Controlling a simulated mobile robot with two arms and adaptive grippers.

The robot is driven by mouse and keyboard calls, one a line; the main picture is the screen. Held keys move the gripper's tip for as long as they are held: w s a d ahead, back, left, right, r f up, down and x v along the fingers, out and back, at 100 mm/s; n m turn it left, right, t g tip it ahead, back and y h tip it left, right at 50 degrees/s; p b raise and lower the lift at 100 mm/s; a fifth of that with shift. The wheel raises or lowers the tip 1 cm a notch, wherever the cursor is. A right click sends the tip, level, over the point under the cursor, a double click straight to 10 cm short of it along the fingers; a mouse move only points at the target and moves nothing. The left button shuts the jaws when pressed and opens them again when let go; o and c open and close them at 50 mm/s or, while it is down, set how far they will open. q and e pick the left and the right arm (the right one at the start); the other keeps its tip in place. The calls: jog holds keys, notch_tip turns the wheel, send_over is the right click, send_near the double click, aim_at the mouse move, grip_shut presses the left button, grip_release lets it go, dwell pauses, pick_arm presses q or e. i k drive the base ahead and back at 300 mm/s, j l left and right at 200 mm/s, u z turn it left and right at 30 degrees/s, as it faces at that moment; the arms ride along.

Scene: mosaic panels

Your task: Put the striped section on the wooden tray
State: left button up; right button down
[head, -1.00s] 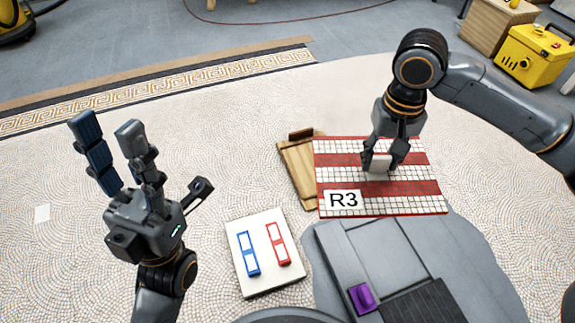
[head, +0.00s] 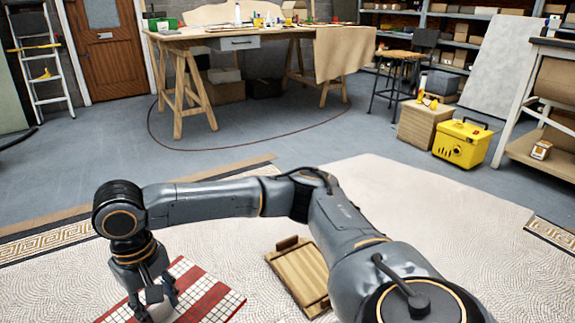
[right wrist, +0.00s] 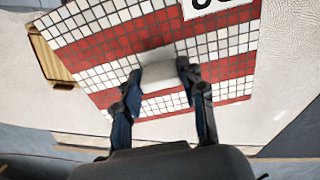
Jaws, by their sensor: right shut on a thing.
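The striped section (head: 212,298) is a panel of red and white tile bands. In the head view it is at the bottom left, left of the wooden tray and cut off by the frame edge. My right gripper (head: 152,300) is shut on its pale grip block, which shows between the fingers in the right wrist view (right wrist: 160,74). Part of a label shows at the panel's top edge there. The wooden tray (head: 300,272) lies empty on the mosaic floor, and part of it shows at the left in the right wrist view (right wrist: 50,62). My left gripper is out of view.
Pale mosaic floor (head: 400,195) lies open around the tray. Behind are a workbench (head: 215,45), a yellow toolbox (head: 462,143), a wooden box (head: 426,124) and a stool (head: 397,62). A cable (head: 225,148) curves over the grey floor.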

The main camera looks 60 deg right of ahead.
aim_at(308, 271)
jog(key=i+j+z, duration=0.1)
jog(key=i+j, duration=0.5)
jog(key=j, duration=0.25)
jog(key=i+j+z, duration=0.15)
jog(key=i+j, duration=0.15)
jog(key=i+z, duration=0.25)
jog(key=i, duration=0.3)
jog(key=i+z, duration=0.25)
jog(key=i, duration=0.25)
jog(key=i+j+z, duration=0.2)
jog(key=i, duration=0.35)
jog(key=i+l+z, duration=0.15)
jog(key=i+z, duration=0.55)
jog(key=z, duration=0.2)
jog(key=i+z, duration=0.45)
jog(key=i+j+z, duration=0.2)
jog(key=z, duration=0.25)
jog(key=i+l+z, duration=0.15)
jog(key=i+z, duration=0.15)
jog(key=z, duration=0.15)
jog(key=i+z, duration=0.25)
jog(key=z, duration=0.15)
jog(key=i+z, duration=0.3)
jog(key=z, duration=0.15)
jog(key=i+j+z, duration=0.1)
jog(key=i+z, duration=0.2)
jog(key=z, duration=0.15)
